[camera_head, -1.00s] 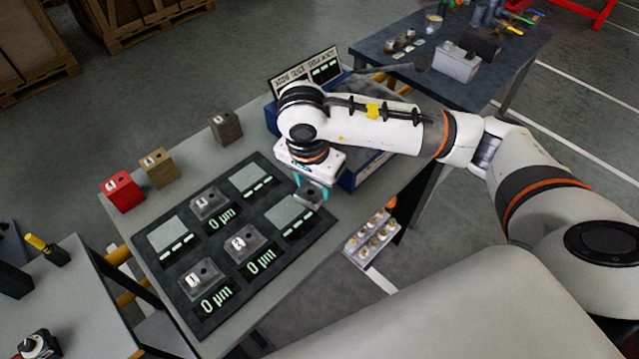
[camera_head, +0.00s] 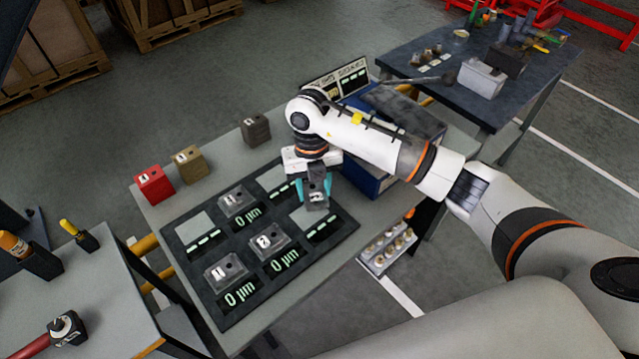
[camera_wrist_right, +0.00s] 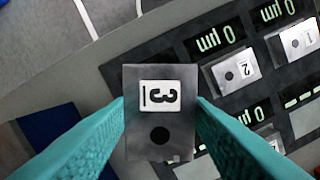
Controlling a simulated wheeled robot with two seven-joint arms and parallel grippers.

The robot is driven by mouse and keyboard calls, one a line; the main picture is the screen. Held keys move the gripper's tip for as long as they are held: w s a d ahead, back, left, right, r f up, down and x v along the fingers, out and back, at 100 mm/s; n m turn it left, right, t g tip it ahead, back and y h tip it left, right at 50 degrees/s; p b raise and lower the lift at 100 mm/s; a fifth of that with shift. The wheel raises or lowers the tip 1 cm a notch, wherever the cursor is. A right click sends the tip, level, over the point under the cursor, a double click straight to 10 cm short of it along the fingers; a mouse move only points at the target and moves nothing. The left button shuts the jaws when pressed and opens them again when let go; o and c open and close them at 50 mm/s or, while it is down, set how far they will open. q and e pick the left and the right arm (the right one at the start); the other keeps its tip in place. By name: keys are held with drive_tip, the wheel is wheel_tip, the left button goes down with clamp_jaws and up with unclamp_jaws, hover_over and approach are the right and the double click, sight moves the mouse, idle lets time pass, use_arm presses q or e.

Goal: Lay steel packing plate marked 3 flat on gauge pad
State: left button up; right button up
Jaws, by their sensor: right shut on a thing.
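The steel packing plate marked 3 (camera_head: 317,199) is a small grey plate with a white label and a round hole. My right gripper (camera_head: 314,187) is shut on it, above the dark gauge mat (camera_head: 222,318). In the right wrist view the plate (camera_wrist_right: 160,125) sits between the teal fingers (camera_wrist_right: 160,112), label towards the camera. A bare grey gauge pad (camera_head: 303,217) with a dashed readout lies just below and beside it, partly hidden. Plates marked 1 (camera_head: 219,280) and 2 (camera_head: 262,250) lie on pads reading 0 µm. My left gripper is out of view.
Another plate (camera_head: 234,211) lies on a far-row pad reading 0 µm. Bare pads (camera_head: 193,227) with dashes flank it. Red (camera_head: 153,188), tan (camera_head: 188,165) and dark (camera_head: 256,130) blocks stand behind the mat. A blue case (camera_head: 365,186) and display board (camera_head: 350,80) stand at the right.

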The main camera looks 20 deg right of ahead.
sight(309, 184)
drive_tip(key=m, duration=0.2)
drive_tip(key=f+m, duration=0.1)
drive_tip(key=m, duration=0.1)
drive_tip(key=w+m, duration=0.1)
drive_tip(key=m, duration=0.1)
drive_tip(key=shift+a+f+m+y, duration=0.2)
drive_tip(key=shift+f+m+y, duration=0.2)
drive_tip(key=m, duration=0.2)
drive_tip(key=f+m, duration=0.1)
drive_tip(key=m, duration=0.1)
drive_tip(key=w+m+t, duration=0.1)
drive_tip(key=m, duration=0.1)
drive_tip(key=shift+f, duration=0.35)
drive_tip(key=shift+p, duration=0.45)
wheel_tip(309, 184, down, 4)
drive_tip(key=b, duration=0.2)
drive_tip(key=shift+r+b, duration=0.2)
drive_tip(key=shift+b, duration=0.15)
drive_tip(key=shift+f, duration=0.55)
drive_tip(key=shift+f, duration=0.2)
